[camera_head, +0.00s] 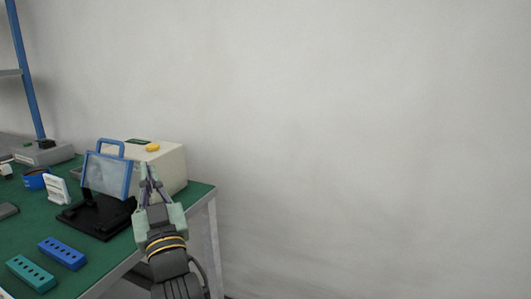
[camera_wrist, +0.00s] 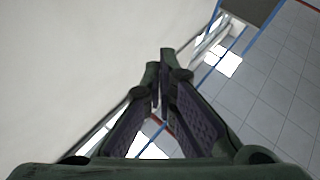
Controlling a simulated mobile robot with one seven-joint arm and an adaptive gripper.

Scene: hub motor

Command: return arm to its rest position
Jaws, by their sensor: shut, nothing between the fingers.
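My gripper (camera_head: 148,171) is shut and empty in the head view. It points up and away, over the right edge of the green workbench (camera_head: 118,248), in front of the cream box-shaped device (camera_head: 173,169). It also shows in the wrist view (camera_wrist: 160,58), with its two fingers together at the tips and nothing between them. My arm comes up from the bottom of the head view, beside the bench's right edge.
A blue-framed clear panel (camera_head: 107,174) stands on a black base (camera_head: 97,214) just left of my gripper. A blue block (camera_head: 62,253) and a teal block (camera_head: 31,273) with holes lie nearer. A blue post (camera_head: 25,75) rises at left. Right of the bench is free room before a bare wall (camera_head: 370,130).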

